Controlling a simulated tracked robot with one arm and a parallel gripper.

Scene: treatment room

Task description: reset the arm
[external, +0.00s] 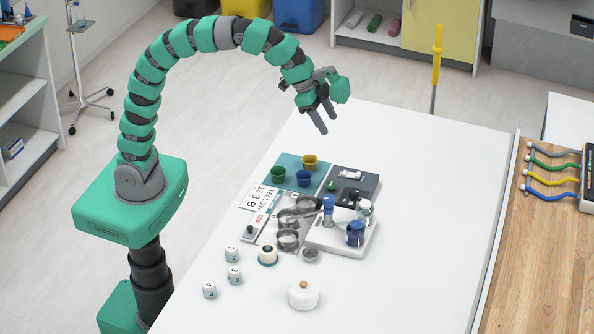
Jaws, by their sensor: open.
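My arm rises from its green base at the left and arches over to the right in the external view. My gripper (322,115) is open and empty, pointing down above the far left part of the white table (420,190). The gripper is clear of the table items, which stand nearer the camera.
Small cups (310,161) sit on a teal mat, beside a dark mat (366,182), printed cards (262,196) and a white tray (325,238) with bottles. The table's right side is clear.

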